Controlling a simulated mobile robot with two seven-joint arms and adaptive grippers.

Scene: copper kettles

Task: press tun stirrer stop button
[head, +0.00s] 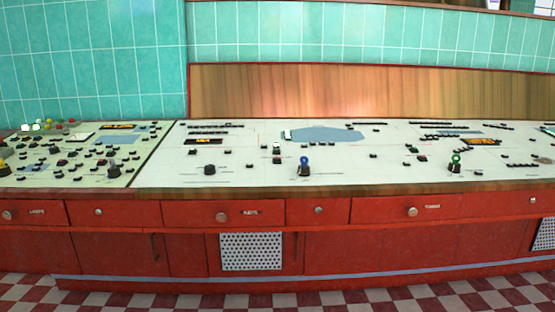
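A long pale control desk (240,179) with many small buttons, dark labels and levers spans the view. The lettering is too small to read, so I cannot tell which control is the tun stirrer stop button. Small dark buttons, some with reddish tops, sit in the middle (276,160) and at the right (422,158). A blue-topped lever (304,163) stands right of the middle button, and a green-topped lever (456,161) stands farther right. A black knob (210,170) is left of the middle. Neither of my grippers is in view.
The desk has a wooden front edge above red drawers (222,217) with round knobs and a perforated vent (251,251). A wooden back panel (290,92) and teal tiled wall (90,60) rise behind it. The checkered floor (200,300) in front is clear where visible.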

